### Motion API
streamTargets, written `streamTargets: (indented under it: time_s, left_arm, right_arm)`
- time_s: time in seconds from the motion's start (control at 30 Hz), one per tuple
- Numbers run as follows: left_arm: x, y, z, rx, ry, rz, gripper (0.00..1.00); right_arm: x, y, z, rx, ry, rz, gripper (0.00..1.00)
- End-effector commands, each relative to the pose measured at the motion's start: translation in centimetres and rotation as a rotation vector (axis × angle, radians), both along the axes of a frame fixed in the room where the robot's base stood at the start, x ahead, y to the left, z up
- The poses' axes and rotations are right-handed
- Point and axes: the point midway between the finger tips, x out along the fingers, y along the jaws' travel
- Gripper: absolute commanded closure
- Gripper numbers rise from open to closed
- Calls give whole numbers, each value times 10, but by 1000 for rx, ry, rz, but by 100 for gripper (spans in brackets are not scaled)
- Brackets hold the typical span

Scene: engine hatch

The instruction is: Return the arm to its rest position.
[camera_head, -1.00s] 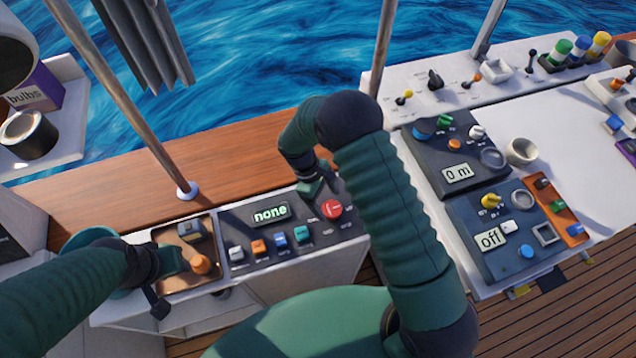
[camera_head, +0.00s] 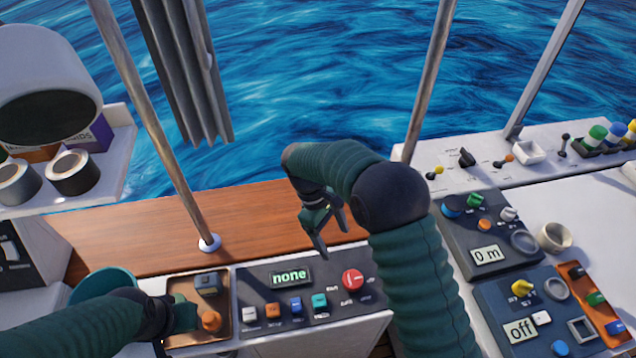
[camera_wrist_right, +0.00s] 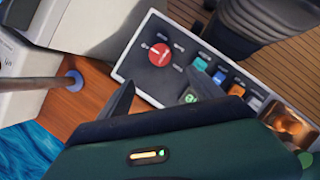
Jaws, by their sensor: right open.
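My right gripper (camera_head: 326,224) is open and empty. It hangs above the wooden ledge and the back edge of the dark control panel (camera_head: 258,277), apart from the red knob (camera_head: 352,281). In the right wrist view its two fingers (camera_wrist_right: 160,95) are spread, with the panel and its red knob (camera_wrist_right: 159,54) beyond them. My left arm comes in from the lower left, and its gripper (camera_head: 185,318) is at the copper-coloured tray (camera_head: 217,283), near the orange knob (camera_head: 211,321). The left fingers are too hidden to tell their state.
The panel display (camera_head: 291,275) reads "none", above several coloured switches. To the right stand dark boxes reading "0 m" (camera_head: 487,254) and "off" (camera_head: 519,329). Metal poles (camera_head: 430,80) rise from the ledge. A shelf (camera_head: 118,165) with tape rolls is at left. Water lies beyond.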

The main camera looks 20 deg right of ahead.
Motion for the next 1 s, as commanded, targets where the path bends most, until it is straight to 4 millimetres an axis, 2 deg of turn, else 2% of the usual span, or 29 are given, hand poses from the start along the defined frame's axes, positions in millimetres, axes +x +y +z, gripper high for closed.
streamTargets:
  time_s: [0.13,0.23,0.4,0.5,0.6,0.73,1.0]
  left_arm:
    - [0,0,0,0,0,0,64]
    - [0,0,0,0,0,0,64]
    - [0,0,0,0,0,0,64]
    - [0,0,0,0,0,0,64]
    - [0,0,0,0,0,0,64]
    - [0,0,0,0,0,0,64]
    - [0,0,0,0,0,0,64]
  right_arm:
    - [-4,-1,3,8,-19,-18,25]
    - [-19,-5,13,40,-101,-94,25]
    - [-74,-18,31,134,-338,-368,25]
    - [-109,-25,35,183,-464,-536,25]
    - [-132,-30,36,216,-552,-657,25]
    - [-144,-33,35,231,-596,-722,25]
    - [-145,-33,34,232,-596,-724,25]
